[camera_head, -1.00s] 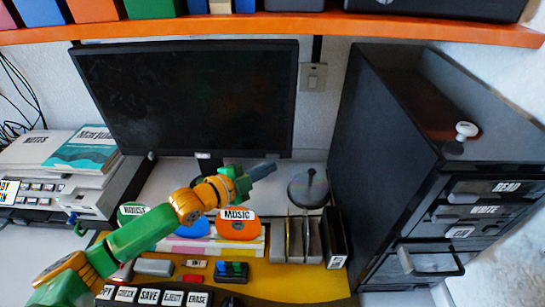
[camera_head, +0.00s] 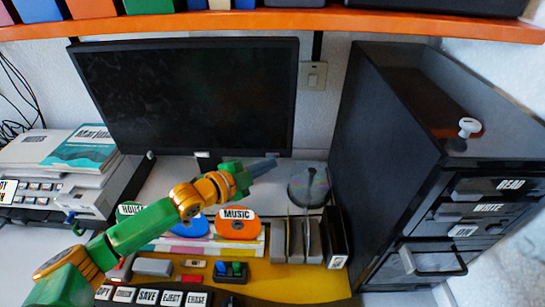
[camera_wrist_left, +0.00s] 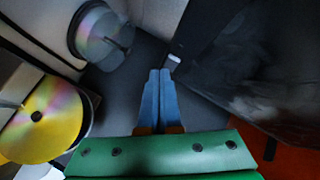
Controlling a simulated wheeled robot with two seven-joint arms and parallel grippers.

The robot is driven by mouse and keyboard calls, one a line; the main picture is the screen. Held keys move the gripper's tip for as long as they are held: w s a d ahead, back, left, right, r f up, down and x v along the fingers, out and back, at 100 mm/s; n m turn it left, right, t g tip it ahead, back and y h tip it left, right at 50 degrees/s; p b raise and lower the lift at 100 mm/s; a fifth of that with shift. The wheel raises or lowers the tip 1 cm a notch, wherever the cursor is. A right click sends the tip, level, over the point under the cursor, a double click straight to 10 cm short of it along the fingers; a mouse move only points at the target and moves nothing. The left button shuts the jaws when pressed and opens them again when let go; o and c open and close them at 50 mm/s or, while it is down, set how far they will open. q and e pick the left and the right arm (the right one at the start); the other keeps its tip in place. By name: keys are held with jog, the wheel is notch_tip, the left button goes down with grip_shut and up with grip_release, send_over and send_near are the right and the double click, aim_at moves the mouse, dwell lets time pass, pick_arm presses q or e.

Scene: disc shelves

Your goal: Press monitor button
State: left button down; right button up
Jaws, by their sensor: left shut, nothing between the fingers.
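The black monitor (camera_head: 190,100) stands behind the desk with a dark screen. In the left wrist view its dark panel (camera_wrist_left: 245,65) fills the upper right. A small pale mark (camera_wrist_left: 174,60) sits near the panel's corner, just ahead of my fingertips; I cannot tell whether it is the button. My left gripper (camera_head: 270,164) is shut and empty, just in front of the monitor's lower right edge. Its blue fingers (camera_wrist_left: 161,74) are together in the left wrist view. I cannot tell if they touch the monitor. My right gripper is out of view.
A disc spindle (camera_head: 309,186) stands right of the gripper. An orange MUSIC disc (camera_head: 237,228) and labelled buttons (camera_head: 150,297) are below the arm. A dark drawer cabinet (camera_head: 385,170) stands at right, papers (camera_head: 65,150) at left. An orange shelf (camera_head: 270,22) runs above.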

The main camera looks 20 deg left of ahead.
pick_arm(q)
jog(key=shift+w+a+b, duration=0.15)
jog(key=shift+w+b, duration=0.25)
jog(key=shift+b, duration=0.05)
dwell(0.5)
jog(key=shift+s+d+p, duration=0.25)
jog(key=shift+s+p, duration=0.6)
jog(key=shift+p, duration=0.05)
jog(key=s+p, duration=0.2)
jog(key=s+d+p, duration=0.1)
jog(key=s+p, duration=0.1)
jog(key=shift+s+d, duration=0.2)
jog(key=shift+s, duration=0.2)
